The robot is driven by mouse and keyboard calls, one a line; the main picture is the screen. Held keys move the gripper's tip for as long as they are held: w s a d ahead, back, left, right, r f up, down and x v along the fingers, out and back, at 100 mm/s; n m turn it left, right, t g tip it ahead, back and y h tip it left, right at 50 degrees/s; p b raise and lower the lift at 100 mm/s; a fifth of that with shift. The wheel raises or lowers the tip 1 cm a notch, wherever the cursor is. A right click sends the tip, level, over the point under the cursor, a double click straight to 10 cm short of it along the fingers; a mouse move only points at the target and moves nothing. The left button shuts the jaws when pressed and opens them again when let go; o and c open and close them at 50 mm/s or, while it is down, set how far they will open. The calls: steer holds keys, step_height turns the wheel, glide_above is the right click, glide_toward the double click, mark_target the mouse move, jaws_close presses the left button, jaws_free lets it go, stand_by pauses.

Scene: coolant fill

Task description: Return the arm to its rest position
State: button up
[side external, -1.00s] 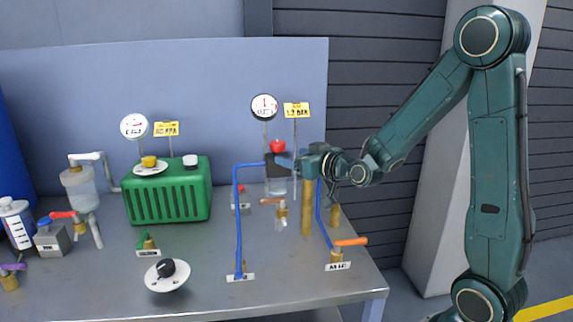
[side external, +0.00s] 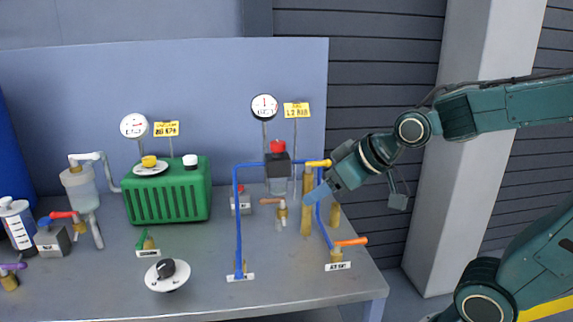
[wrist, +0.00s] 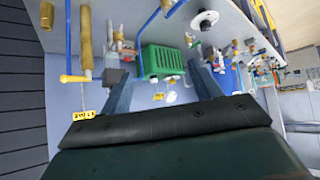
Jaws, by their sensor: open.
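A green radiator box (side external: 168,192) with a yellow cap and a white cap stands on the bench (side external: 205,270). A black-topped jar (side external: 278,172) with a red knob stands behind the blue pipe (side external: 238,220). An orange-handled valve (side external: 350,242) is at the right edge. A black dial (side external: 167,270) is in front.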

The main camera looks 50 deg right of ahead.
steer(key=s+a+g, duration=0.1)
steer(key=s+g, duration=0.2)
steer(key=s, duration=0.9)
steer(key=shift+s+a+f+g, duration=0.15)
steer(key=shift+a+f+g, duration=0.1)
steer(key=shift+a+g, duration=0.05)
